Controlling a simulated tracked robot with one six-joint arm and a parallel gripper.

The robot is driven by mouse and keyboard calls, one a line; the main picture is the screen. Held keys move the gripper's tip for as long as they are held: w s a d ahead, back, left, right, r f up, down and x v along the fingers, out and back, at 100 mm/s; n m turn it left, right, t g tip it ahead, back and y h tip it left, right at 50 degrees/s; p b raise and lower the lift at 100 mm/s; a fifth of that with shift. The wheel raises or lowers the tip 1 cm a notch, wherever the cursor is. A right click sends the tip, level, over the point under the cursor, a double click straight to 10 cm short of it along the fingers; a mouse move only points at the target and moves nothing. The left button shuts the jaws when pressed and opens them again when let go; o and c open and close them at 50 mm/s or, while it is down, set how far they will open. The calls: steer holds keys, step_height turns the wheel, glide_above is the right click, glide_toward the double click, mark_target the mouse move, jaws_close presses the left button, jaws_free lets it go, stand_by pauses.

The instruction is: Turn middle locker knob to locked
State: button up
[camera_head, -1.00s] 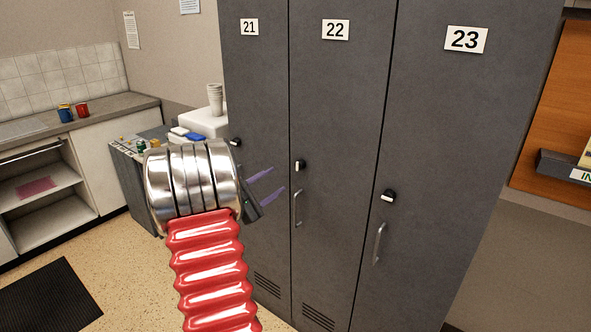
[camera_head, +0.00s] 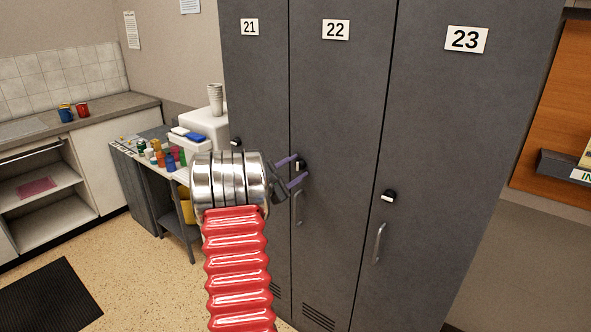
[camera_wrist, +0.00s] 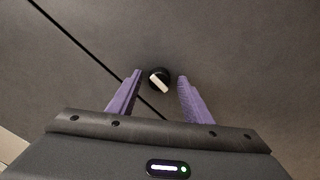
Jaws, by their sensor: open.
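The middle locker (camera_head: 333,107) is grey, with a plate numbered 22. Its knob (camera_head: 301,166) is black with a pale grip bar and sits above the door handle (camera_head: 297,207). In the wrist view the knob (camera_wrist: 159,80) shows between and slightly beyond my purple fingertips, its bar tilted from upper left to lower right. My gripper (camera_head: 296,170) is open, one finger on each side of the knob, with clear gaps (camera_wrist: 160,86). I cannot tell whether the fingertips touch the door. In the head view the fingers partly cover the knob.
Locker 21 (camera_head: 255,90) has a knob (camera_head: 236,143) at left; locker 23 (camera_head: 450,120) has a knob (camera_head: 389,196) and handle (camera_head: 379,243) at right. A low table (camera_head: 150,163) with bottles and a white box stands behind my arm at left.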

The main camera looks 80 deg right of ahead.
steer(key=shift+c, duration=0.6)
steer(key=c, duration=0.9)
steer(key=shift+c, duration=0.2)
steer(key=shift+n, duration=0.3)
steer(key=n, duration=0.3)
steer(key=shift+n, duration=0.4)
steer(key=n, duration=0.4)
steer(key=shift+n, duration=0.3)
steer(key=n, duration=0.4)
steer(key=shift+w+n, duration=0.1)
steer(key=shift+n, duration=0.2)
steer(key=shift+w+n, duration=0.1)
steer(key=shift+n, duration=2.2)
